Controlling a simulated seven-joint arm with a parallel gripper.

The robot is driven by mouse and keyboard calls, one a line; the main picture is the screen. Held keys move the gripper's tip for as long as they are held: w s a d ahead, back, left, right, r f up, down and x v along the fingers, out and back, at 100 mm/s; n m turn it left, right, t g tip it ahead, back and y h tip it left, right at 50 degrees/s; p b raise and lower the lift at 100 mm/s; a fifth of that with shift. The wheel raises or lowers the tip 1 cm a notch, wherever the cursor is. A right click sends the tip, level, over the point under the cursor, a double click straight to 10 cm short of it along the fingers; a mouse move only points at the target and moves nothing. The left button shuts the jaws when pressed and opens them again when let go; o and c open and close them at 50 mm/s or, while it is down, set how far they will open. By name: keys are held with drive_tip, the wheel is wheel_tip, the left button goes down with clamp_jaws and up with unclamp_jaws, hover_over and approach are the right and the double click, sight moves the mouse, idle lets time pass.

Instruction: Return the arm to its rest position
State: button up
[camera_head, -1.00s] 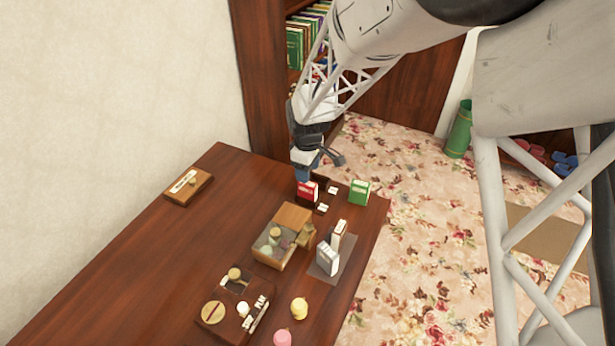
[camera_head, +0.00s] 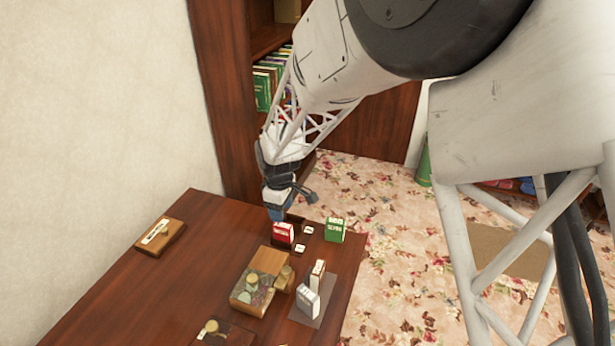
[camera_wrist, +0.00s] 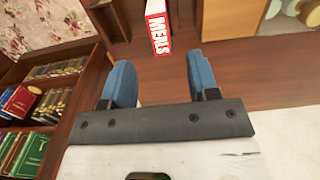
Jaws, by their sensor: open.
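My gripper (camera_head: 277,209) hangs by the far end of the dark wooden table, close to the red box (camera_head: 283,232). In the wrist view its two blue fingers (camera_wrist: 158,62) stand wide apart with nothing between them. The red and white box, lettered "MEALS" (camera_wrist: 157,32), shows beyond the fingertips, apart from them. My arm reaches in from the upper right of the head view. In that view, the fingertips partly merge with the things behind them.
A green box (camera_head: 334,230) stands right of the red one. Nearer are white boxes (camera_head: 308,299) on a grey mat and a wooden box (camera_head: 250,294) with items. A small wooden tray (camera_head: 158,237) lies left. A bookcase (camera_head: 225,100) rises behind; flowered carpet lies right.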

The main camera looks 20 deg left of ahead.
drive_tip(key=shift+d, duration=0.1)
drive_tip(key=s+d+r+m, duration=0.1)
drive_tip(key=d+r+m, duration=0.2)
drive_tip(key=d+r, duration=0.45)
drive_tip(key=s+d+r+m+t, duration=0.15)
drive_tip(key=d+r, duration=0.25)
drive_tip(key=d, duration=0.7)
drive_tip(key=s+d+r+m, duration=0.1)
drive_tip(key=d+r+m, duration=0.4)
drive_tip(key=d, duration=0.4)
drive_tip(key=s+d+r+m, duration=0.3)
drive_tip(key=s+d+m, duration=0.1)
drive_tip(key=s+d, duration=0.7)
drive_tip(key=s+d+r+m+t, duration=0.1)
drive_tip(key=s+d+r+m, duration=0.2)
drive_tip(key=s+d, duration=0.7)
drive_tip(key=shift+s+d+r+m, duration=0.2)
drive_tip(key=shift+s+d+m, duration=0.25)
drive_tip(key=shift+m, duration=0.4)
